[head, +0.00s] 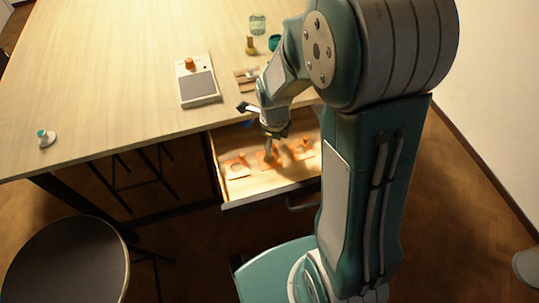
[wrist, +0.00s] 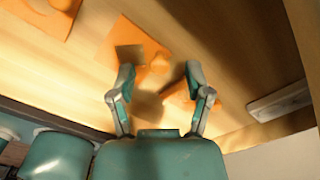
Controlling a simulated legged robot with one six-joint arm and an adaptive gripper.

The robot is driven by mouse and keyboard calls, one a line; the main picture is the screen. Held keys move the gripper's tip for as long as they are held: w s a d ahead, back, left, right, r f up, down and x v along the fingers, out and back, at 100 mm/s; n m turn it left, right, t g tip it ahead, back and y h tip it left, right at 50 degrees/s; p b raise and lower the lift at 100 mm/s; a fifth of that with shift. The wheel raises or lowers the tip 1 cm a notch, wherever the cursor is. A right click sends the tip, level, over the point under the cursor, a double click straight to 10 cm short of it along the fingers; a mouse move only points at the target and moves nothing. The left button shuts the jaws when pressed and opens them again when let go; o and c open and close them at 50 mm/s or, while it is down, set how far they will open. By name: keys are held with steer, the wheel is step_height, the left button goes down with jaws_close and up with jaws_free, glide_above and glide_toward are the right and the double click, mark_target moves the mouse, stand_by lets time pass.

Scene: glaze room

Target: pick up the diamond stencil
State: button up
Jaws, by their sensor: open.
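Several orange stencils with upright knobs lie in the open drawer: one at the left (head: 235,168), one in the middle and one at the right (head: 303,149). In the wrist view the middle stencil (wrist: 118,46) has a dark, angular opening that looks like the diamond. Its knob (wrist: 160,63) shows between my fingertips. My gripper (head: 269,153) is over the middle of the drawer and also shows in the wrist view (wrist: 160,72). Its fingers are apart, with nothing held. In the head view my gripper partly hides the middle stencil; I cannot tell whether the fingers touch it.
The drawer (head: 222,190) is pulled out under the pale wooden table (head: 120,75). A round stool (head: 62,262) stands at the lower left.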

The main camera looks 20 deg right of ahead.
steer(key=shift+f, duration=0.95)
jaws_close()
steer(key=shift+r, duration=0.1)
